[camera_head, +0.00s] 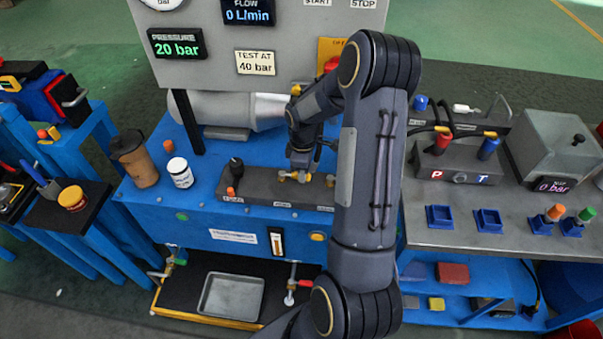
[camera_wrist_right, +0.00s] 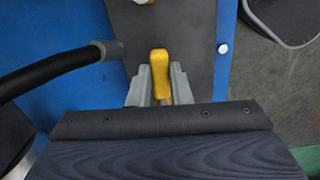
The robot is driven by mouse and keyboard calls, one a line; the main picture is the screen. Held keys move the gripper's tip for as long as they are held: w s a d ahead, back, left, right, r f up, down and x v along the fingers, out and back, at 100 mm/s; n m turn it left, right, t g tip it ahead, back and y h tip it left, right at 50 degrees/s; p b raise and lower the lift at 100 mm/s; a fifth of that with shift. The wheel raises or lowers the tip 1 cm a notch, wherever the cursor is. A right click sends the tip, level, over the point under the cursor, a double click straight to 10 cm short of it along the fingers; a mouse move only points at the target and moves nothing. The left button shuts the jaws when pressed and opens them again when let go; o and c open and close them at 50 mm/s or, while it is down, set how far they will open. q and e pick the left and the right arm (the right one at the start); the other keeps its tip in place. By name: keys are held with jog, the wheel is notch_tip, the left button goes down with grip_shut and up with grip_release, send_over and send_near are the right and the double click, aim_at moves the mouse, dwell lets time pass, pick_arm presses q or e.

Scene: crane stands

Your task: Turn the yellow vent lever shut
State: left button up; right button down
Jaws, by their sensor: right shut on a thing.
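The yellow vent lever (camera_wrist_right: 160,66) stands between the two grey fingers of my right gripper (camera_wrist_right: 160,88) in the right wrist view. The fingers are closed on it from both sides. In the head view my right gripper (camera_head: 301,172) reaches down to the dark valve block (camera_head: 262,186) on the blue bench. Small yellow bits show there at its tips, but the arm and gripper hide most of the lever. I cannot tell the lever's exact angle. My left gripper is not in view.
A pressure display (camera_head: 177,44) reads 20 bar, beside a "TEST AT 40 bar" sign (camera_head: 256,63). A black hose (camera_wrist_right: 50,70) runs close left of the fingers. A brown cup (camera_head: 135,160) and white jar (camera_head: 179,173) stand left of the block. A metal tray (camera_head: 231,312) lies below.

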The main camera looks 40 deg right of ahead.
jog(key=shift+w+d+n, duration=0.15)
jog(key=shift+d+n, duration=0.05)
jog(key=shift+n, duration=0.2)
jog(key=shift+r, duration=0.1)
jog(key=c, duration=1.3)
grip_release()
